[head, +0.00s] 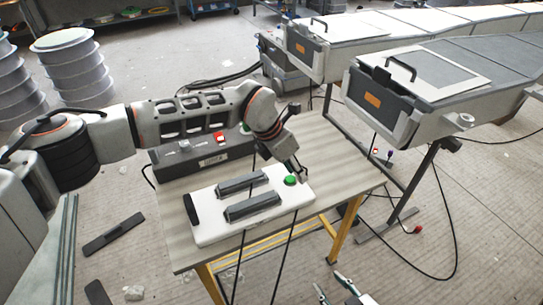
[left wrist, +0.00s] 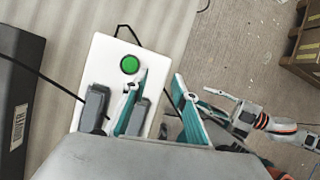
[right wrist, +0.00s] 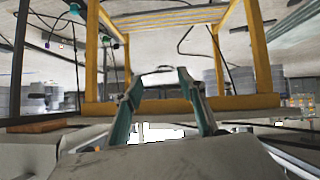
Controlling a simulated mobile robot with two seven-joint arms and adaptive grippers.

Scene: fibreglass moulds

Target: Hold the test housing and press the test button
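The test housing (head: 208,228) is a white slab lying on the table, with two dark grey bars on top. The round green test button (head: 290,180) is at its right end in the head view. In the left wrist view the housing (left wrist: 108,52) and the green button (left wrist: 130,65) show just beyond the fingers. My left gripper (head: 302,170) is above that end, close to the button; its fingers (left wrist: 157,90) are apart with nothing held between them. My right gripper (head: 334,288) is low in front of the table, away from the housing, open and empty; its fingers (right wrist: 160,95) also show in the right wrist view.
The table (head: 335,165) has yellow legs and free top at its right side. A dark box (head: 208,155) with a red button stands behind the housing. Black cables hang over the table's front edge. Large grey moulds (head: 450,75) stand at the right.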

